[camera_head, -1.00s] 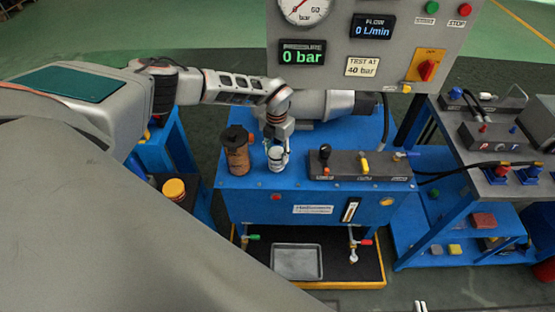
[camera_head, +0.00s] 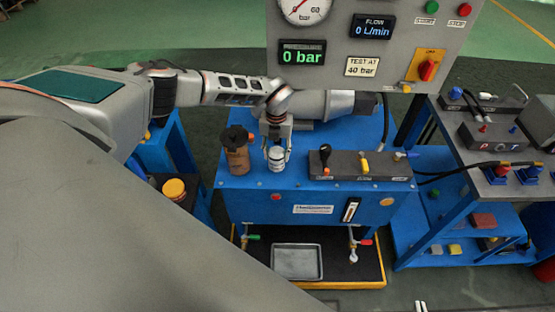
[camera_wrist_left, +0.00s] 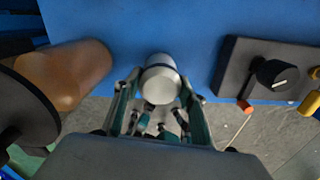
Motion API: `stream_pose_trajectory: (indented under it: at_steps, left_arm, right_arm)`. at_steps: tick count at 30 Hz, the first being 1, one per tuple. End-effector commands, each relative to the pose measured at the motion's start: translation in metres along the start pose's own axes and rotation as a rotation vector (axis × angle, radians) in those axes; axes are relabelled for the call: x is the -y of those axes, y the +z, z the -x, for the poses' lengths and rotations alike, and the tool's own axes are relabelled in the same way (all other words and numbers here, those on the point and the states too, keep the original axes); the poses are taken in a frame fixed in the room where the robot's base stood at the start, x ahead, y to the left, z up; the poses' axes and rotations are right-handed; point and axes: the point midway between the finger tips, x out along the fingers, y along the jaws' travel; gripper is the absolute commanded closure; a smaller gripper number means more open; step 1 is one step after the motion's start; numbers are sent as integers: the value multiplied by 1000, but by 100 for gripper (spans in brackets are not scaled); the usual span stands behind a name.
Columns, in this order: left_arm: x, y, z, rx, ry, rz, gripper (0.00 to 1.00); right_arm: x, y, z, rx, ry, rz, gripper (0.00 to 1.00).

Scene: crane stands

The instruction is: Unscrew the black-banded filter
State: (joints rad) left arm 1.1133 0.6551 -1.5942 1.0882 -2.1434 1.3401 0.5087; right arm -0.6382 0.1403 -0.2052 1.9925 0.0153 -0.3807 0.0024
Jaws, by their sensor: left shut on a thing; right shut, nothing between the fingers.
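A small white can-shaped filter (camera_head: 276,159) with thin dark bands stands upright on the blue bench top. It shows in the left wrist view as a pale cylinder (camera_wrist_left: 161,82) between the fingers. My left gripper (camera_head: 276,152) comes down over it from above and is shut on it, with a finger on each side. The join under the filter is hidden in the wrist view. Two small pale tips at the bottom edge of the head view look like my right gripper (camera_head: 420,306), shut and empty; the rest is out of frame.
A brown cylinder with a black top (camera_head: 237,155) stands close left of the filter. A dark valve block with levers (camera_head: 358,168) stands to the right. A gauge panel (camera_head: 385,60) reading 0 bar rises behind. A metal tray (camera_head: 297,262) lies below.

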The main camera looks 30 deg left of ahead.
Motion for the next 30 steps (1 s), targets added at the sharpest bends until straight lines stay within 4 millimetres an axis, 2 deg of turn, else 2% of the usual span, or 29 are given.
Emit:
stream_pose_trajectory:
  at_steps: [4, 12, 25, 30]
  left_arm:
    - [-1, 1, 0, 0, 0, 95, 100]
    - [-1, 0, 1, -1, 0, 401, 100]
    - [-1, 1, 1, 1, 1, 472, 100]
    - [-1, 1, 1, 0, 0, 647, 100]
  right_arm:
    - [0, 0, 0, 0, 0, 0, 100]
    - [0, 0, 0, 0, 0, 0, 100]
    - [0, 0, 0, 0, 0, 0, 100]
    - [0, 0, 0, 0, 0, 0, 100]
